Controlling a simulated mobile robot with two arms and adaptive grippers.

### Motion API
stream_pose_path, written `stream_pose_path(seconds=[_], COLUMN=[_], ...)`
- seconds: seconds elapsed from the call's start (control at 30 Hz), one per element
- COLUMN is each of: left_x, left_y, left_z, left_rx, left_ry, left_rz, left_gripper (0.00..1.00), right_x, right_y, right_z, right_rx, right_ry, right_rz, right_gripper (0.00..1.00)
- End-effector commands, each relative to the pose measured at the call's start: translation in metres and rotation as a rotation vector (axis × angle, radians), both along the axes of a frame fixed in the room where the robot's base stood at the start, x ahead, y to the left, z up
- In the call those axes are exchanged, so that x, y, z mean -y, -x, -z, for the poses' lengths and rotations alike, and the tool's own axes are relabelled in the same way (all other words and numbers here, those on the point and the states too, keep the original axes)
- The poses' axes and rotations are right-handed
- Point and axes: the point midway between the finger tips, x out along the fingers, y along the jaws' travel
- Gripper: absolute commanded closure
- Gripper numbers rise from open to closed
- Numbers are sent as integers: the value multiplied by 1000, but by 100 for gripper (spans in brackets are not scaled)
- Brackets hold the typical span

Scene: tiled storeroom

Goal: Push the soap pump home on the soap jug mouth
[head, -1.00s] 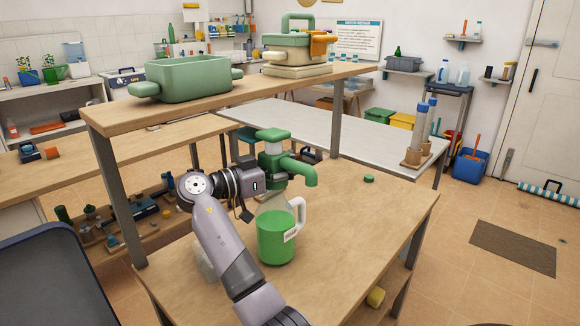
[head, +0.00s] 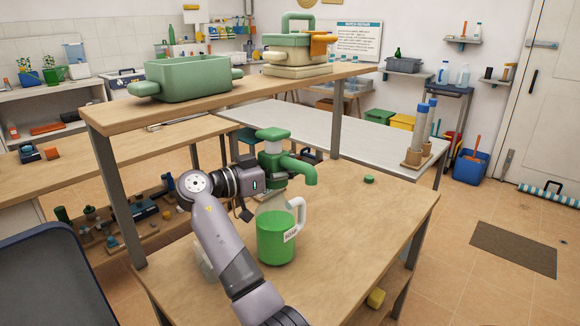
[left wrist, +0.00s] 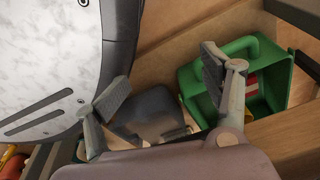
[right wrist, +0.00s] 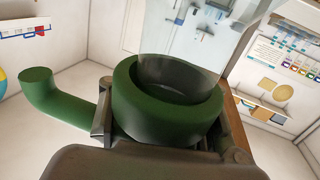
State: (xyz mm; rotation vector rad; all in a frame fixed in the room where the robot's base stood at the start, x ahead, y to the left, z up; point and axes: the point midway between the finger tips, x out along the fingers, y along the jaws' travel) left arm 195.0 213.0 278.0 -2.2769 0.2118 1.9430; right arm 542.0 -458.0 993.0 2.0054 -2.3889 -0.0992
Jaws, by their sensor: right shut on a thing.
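My right gripper (head: 262,176) is shut on the pump's body. In the right wrist view, the pump's green collar (right wrist: 166,118) is between my fingers and the clear jug neck (right wrist: 180,75) shows within its ring. How deep it sits, I cannot tell. My left gripper (left wrist: 163,88) is open and empty, away from the jug, outside the head view.
A wooden shelf (head: 250,92) with a green pot (head: 190,80) runs above and behind the jug. A small green cap (head: 369,179) lies on the table at right. The tabletop right of the jug is mostly clear. A green container (left wrist: 240,85) shows near my left gripper.

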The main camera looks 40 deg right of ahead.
Motion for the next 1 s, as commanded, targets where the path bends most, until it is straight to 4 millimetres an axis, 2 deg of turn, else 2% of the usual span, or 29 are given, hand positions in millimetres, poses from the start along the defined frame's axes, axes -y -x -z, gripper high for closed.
stream_pose_path(seconds=[0.03, 0.7, 1.0], left_x=[0, 0, 3], left_y=[0, -2, -20], left_z=[1, 1, -9], left_rx=[0, -12, 16], left_ry=[0, -3, 2], left_rz=[-1, 0, -2], left_gripper=[29, 29, 29], right_x=[0, 1, 1], right_y=[0, -1, -2], right_z=[7, 7, 7], right_rx=[-10, -14, -18], right_ry=[-11, -14, -16], right_rz=[0, 1, 2], right_gripper=[100, 100, 100])
